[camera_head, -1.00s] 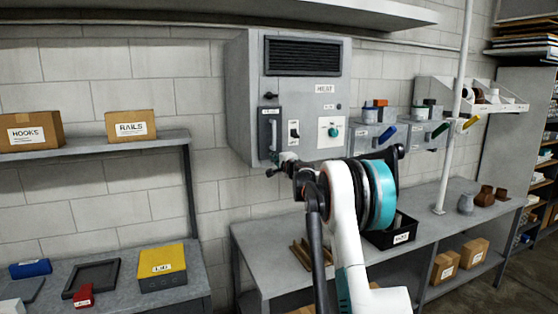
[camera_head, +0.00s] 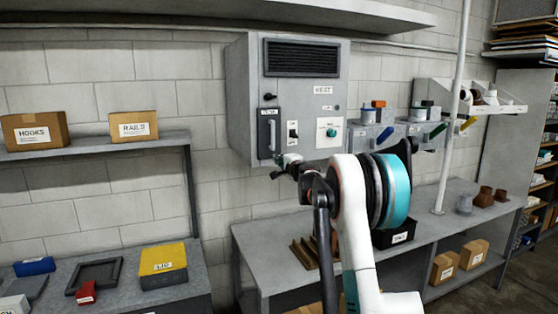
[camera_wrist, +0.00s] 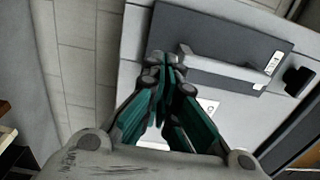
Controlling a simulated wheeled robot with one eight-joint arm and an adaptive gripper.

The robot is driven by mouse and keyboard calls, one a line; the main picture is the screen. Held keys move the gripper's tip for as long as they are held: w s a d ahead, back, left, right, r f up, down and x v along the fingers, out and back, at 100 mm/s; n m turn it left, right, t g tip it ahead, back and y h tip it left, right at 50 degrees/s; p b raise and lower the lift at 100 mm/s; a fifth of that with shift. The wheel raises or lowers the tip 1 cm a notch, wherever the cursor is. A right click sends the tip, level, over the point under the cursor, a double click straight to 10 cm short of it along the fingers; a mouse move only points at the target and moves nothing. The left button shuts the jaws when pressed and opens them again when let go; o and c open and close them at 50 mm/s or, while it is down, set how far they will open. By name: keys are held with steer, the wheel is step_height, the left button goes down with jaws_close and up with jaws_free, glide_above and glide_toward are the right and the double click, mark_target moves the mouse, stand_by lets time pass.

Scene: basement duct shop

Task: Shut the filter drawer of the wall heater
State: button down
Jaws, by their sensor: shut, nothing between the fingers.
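The wall heater (camera_head: 243,62) is a grey box with a dark grille at its top and a HEAT label. Its filter drawer (camera_head: 262,151) is the dark grey upright panel at the lower left of the front, with a light bar handle (camera_head: 271,135). The panel looks about level with the front; I cannot tell whether a small gap is left. My gripper (camera_head: 281,164) is just below and in front of the drawer, partly hidden by my arm. In the wrist view my gripper (camera_wrist: 165,66) is shut and empty, its tips over the drawer panel (camera_wrist: 211,31) beside one end of the handle (camera_wrist: 222,70). Contact is unclear.
A black knob (camera_head: 270,96) sticks out above the drawer. A switch (camera_head: 293,131) and a green-knobbed control plate (camera_head: 329,131) are to its right. A workbench (camera_head: 440,205) with a black bin (camera_head: 398,239) stands below. A shelf with boxes (camera_head: 133,126) is at left.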

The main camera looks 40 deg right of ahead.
steer(key=v, duration=0.9)
steer(key=s+a+n+g+y+b, duration=0.15)
steer(key=a+n+y+b, duration=0.65)
steer(key=a, duration=1.9)
steer(key=s+a+f+n+g, duration=0.25)
steer(key=s+a+n, duration=0.25)
steer(key=a, duration=0.3)
steer(key=s+a+f+n+g, duration=0.2)
steer(key=s+a+f+n, duration=0.15)
steer(key=s+a, duration=0.35)
steer(key=s+f+n+g+h+b, duration=0.2)
steer(key=s+f+b, duration=0.3)
steer(key=s+f, duration=0.9)
steer(key=s+a+f+n+g+h+b, duration=0.1)
steer(key=s+f+b, duration=0.4)
steer(key=s+f, duration=0.9)
steer(key=shift+s+a+n+g+h+b, duration=0.15)
steer(key=shift+s+n+g+h+b, duration=0.15)
steer(key=shift+s+n+g+h, duration=0.4)
steer(key=shift+s+f, duration=0.1)
steer(key=shift+f, duration=0.05)
